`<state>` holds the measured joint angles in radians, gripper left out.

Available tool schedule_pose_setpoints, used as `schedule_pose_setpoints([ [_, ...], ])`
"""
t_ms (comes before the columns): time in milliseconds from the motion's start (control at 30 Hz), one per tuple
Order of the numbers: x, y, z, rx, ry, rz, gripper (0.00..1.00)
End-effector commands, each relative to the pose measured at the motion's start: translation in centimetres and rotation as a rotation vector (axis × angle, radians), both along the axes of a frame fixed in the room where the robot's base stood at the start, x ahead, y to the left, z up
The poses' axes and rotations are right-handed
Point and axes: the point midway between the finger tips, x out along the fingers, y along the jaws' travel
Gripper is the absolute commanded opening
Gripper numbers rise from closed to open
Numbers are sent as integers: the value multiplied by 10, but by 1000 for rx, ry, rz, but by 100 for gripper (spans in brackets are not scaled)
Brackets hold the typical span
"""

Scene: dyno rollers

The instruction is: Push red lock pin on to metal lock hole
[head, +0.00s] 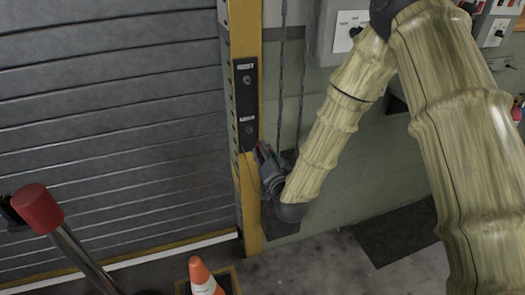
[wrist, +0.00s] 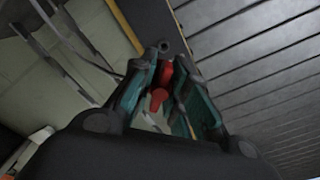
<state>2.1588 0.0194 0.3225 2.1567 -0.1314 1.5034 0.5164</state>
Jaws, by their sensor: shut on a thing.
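The red lock pin (wrist: 160,97) lies between the two fingers of my gripper (wrist: 166,62) in the wrist view. My gripper is shut on it. In the head view my gripper (head: 262,156) is at the yellow door post, just below a black plate (head: 247,104), and only a speck of red shows at its fingers. A small dark round part (wrist: 164,46) shows at the fingertips in the wrist view; I cannot tell whether it is the metal lock hole. The pin's far end is hidden by the fingers, and I cannot tell whether it touches the hole.
The yellow post (head: 249,205) borders a grey slatted roller door (head: 110,120). Chains (head: 281,90) hang beside the post. A grey switch box (head: 343,32) is on the wall. An orange cone (head: 203,277) and a red-capped post (head: 38,208) stand in front.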

Motion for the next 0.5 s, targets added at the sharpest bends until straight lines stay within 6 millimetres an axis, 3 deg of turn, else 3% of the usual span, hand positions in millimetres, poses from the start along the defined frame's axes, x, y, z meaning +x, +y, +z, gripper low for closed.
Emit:
schedule_pose_setpoints([
  [500,30,20,1,-2,-4,13,0],
])
